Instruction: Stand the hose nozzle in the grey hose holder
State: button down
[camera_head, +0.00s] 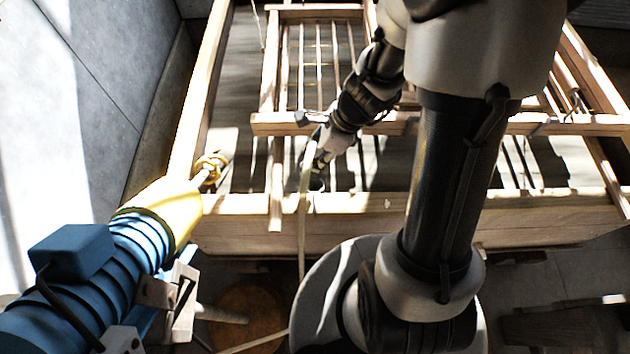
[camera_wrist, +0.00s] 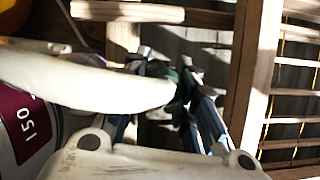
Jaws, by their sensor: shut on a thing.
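My gripper (camera_head: 318,156) is at the wooden frame, just above its front beam, pointing down. It also shows in the wrist view (camera_wrist: 168,82), closed on a small dark green piece (camera_wrist: 184,88) that appears to be the hose nozzle; its shape is mostly hidden by the fingers and hose. A cream hose (camera_head: 303,210) hangs from beside my gripper over the front beam, and it crosses the wrist view (camera_wrist: 90,82) in front of the fingers. A small grey rim (camera_head: 317,184), possibly the hose holder, shows just below the fingertips. I cannot tell whether nozzle and rim touch.
The wooden frame's front beam (camera_head: 350,222) and crossbar (camera_head: 420,124) lie close to my gripper, with thin slats between them. A blue ribbed machine with a yellow cone (camera_head: 168,208) stands at the left. A round wooden piece (camera_head: 250,318) is low in front.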

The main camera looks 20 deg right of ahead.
aim_at(315, 177)
notch_tip(315, 177, down, 10)
jog(key=b, duration=0.5)
jog(key=shift+w, duration=0.1)
jog(key=shift+f+b, duration=0.3)
jog(key=shift+b, duration=0.1)
jog(key=c, duration=1.3)
grip_release()
